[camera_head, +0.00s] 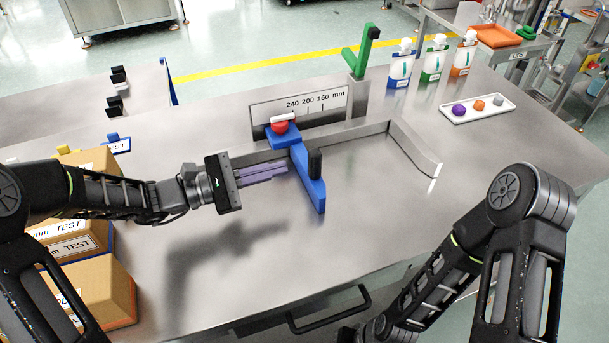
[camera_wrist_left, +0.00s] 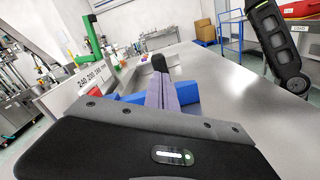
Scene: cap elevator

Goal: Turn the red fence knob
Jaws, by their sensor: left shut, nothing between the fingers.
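The red fence knob (camera_head: 279,126) sits on top of the blue fence block (camera_head: 284,139) in front of the scale plate marked 240 200 160 mm (camera_head: 310,106). A white bar lies across the knob's top. A blue arm (camera_head: 312,185) with a black post (camera_head: 315,162) runs from the block toward the front. My left gripper (camera_head: 286,170) is shut and empty, its purple fingers pointing right, just in front of the knob and close to the blue arm. In the left wrist view the fingers (camera_wrist_left: 163,95) partly hide the blue fence, and a bit of the red knob (camera_wrist_left: 96,91) shows at left. My right gripper is out of view.
A green lever (camera_head: 360,52) stands behind the metal rail (camera_head: 415,150). Several bottles (camera_head: 433,60) and a white tray (camera_head: 478,108) are at the back right. Cardboard boxes (camera_head: 95,285) stand at the left. The front middle of the table is clear.

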